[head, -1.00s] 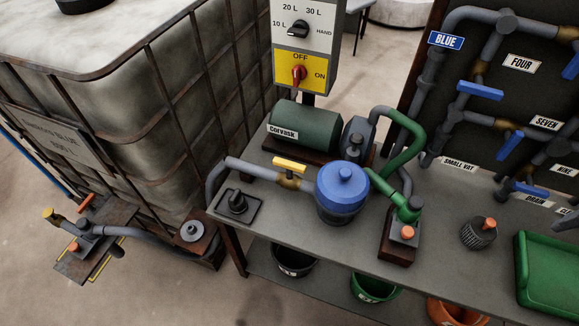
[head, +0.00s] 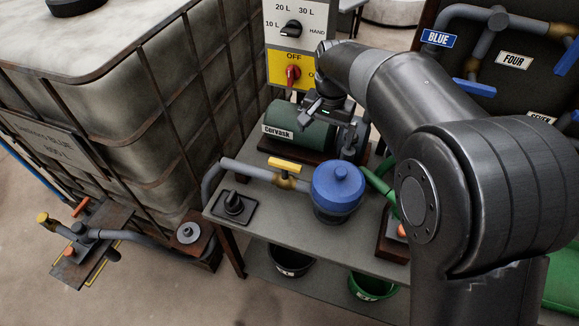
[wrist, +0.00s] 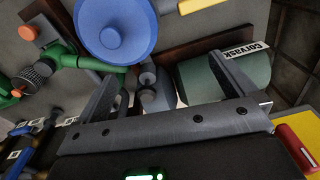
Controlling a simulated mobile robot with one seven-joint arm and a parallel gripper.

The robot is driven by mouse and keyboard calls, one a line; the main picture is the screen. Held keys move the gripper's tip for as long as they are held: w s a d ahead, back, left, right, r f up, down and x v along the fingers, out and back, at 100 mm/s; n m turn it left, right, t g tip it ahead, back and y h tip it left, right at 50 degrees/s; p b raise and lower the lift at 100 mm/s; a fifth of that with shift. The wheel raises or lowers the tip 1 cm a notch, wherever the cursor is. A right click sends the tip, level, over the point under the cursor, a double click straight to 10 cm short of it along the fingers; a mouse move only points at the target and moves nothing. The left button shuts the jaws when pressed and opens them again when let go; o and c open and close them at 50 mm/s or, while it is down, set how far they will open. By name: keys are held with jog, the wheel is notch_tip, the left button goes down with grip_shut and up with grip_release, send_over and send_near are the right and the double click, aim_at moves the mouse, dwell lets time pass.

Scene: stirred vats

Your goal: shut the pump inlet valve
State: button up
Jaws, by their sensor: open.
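The valve with a yellow handle (head: 284,164) sits on the grey pipe (head: 245,171) that runs into the blue-lidded strainer (head: 338,188). The handle lies roughly along the pipe. In the wrist view a piece of the yellow handle (wrist: 197,5) shows at the top edge, beside the blue lid (wrist: 115,32). My gripper (head: 325,122) is open and empty. It hangs above the green pump (head: 290,128) labelled Corvask, behind and to the right of the yellow handle, apart from it. In the wrist view its two fingers (wrist: 168,75) stand apart over the pump area.
The control box (head: 290,45) with a red switch stands close behind my gripper. A large caged tank (head: 130,110) fills the left. A black plug on a plate (head: 234,206) sits at the bench's left end. My arm covers much of the right side.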

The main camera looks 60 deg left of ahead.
jog(key=n, duration=0.1)
send_over(285, 163)
jog(key=shift+h, duration=0.3)
notch_tip(285, 163, down, 6)
jog(key=shift+r, duration=0.25)
notch_tip(285, 163, down, 11)
jog(key=shift+r, duration=0.15)
jog(key=c, duration=0.7)
